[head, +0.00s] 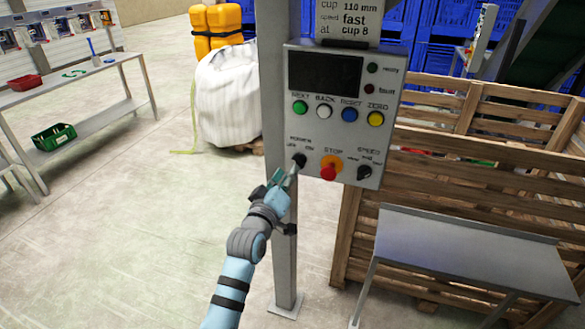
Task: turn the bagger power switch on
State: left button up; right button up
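The grey control panel (337,128) is fixed to an upright post. The power switch (299,160) is a black rotary knob at the panel's lower left, with small blurred lettering above it. Its exact pointing direction is too small to read. My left gripper (289,178) is just below and left of this knob, its fingertips close to it. I cannot tell whether they touch it or how far apart the fingers are. The panel display (325,71) is dark. My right gripper is out of view.
On the panel are a red stop button (328,172), a speed knob (365,173) and a row of coloured buttons (349,114). The post (285,250) stands under the panel. A metal table (465,250) and wooden crate (480,140) stand right.

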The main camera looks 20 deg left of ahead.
aim_at(295, 162)
pick_arm(q)
jog(key=w, duration=0.5)
jog(key=shift+d+b, duration=0.15)
jog(key=shift+b, duration=0.15)
jog(key=shift+c, duration=0.6)
grip_shut()
